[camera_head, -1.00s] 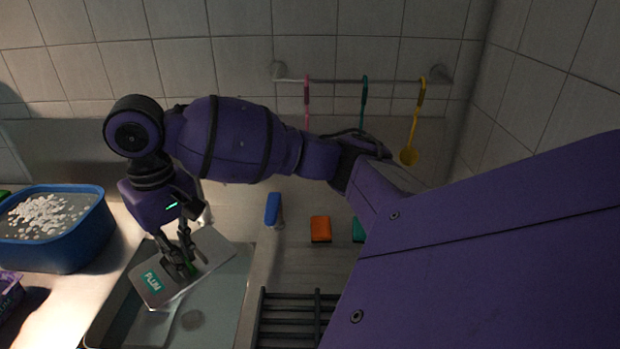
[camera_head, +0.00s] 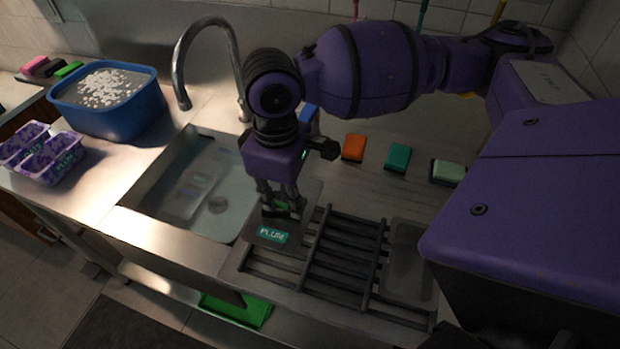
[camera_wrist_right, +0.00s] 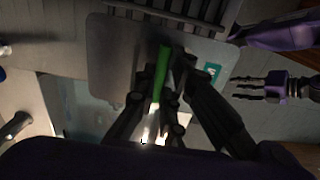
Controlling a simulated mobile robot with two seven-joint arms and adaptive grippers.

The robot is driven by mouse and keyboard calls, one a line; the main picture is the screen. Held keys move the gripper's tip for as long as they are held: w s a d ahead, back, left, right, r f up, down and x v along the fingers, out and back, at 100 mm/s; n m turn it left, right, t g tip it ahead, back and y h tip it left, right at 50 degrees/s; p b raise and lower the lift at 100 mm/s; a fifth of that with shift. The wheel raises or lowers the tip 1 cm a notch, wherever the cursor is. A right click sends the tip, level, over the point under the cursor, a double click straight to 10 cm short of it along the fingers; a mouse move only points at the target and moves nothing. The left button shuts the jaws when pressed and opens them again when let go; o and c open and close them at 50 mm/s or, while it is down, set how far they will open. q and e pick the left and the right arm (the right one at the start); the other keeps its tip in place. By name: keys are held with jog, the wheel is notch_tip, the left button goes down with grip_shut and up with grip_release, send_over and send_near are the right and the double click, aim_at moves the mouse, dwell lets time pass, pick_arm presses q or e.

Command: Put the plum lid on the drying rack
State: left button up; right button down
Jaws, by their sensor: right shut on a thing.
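The plum lid (camera_head: 305,205) is a flat grey panel with a teal PLUM label and a green grip. My right gripper (camera_head: 280,209) is shut on its grip and holds it over the left end of the dark drying rack (camera_head: 345,262). The lid looks about level; whether it touches the bars is unclear. In the right wrist view the lid (camera_wrist_right: 110,62) spreads below my right gripper (camera_wrist_right: 160,100), with the rack bars (camera_wrist_right: 185,8) beyond it. My left gripper (camera_wrist_right: 250,88) shows at the right of that view, apart from the lid, its fingers spread and empty.
The sink (camera_head: 165,205) with a pale flat thing in it and a faucet (camera_head: 178,70) lie left of the rack. A grey panel (camera_head: 408,262) lies at the rack's right end. Orange (camera_head: 353,148) and teal (camera_head: 398,157) sponges lie behind. A blue tub (camera_head: 115,118) stands far left.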

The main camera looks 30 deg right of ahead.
aim_at(286, 221)
notch_tip(286, 221, down, 5)
jog(key=b, duration=0.3)
jog(key=shift+a+f, duration=0.1)
jog(key=shift+f, duration=1.2)
jog(key=shift+f+b, duration=0.3)
jog(key=shift+f, duration=0.3)
pick_arm(q)
jog(key=f, duration=0.1)
jog(key=s+a+f, duration=0.1)
jog(key=f, duration=0.2)
jog(key=shift+s+a, duration=0.25)
jog(key=shift+s, duration=0.05)
pick_arm(e)
jog(key=shift+w+f, duration=0.1)
jog(key=shift+f, duration=0.3)
pick_arm(q)
jog(key=shift+d, duration=0.1)
pick_arm(e)
jog(key=c, duration=1.7)
grip_release()
jog(key=shift+c, duration=0.2)
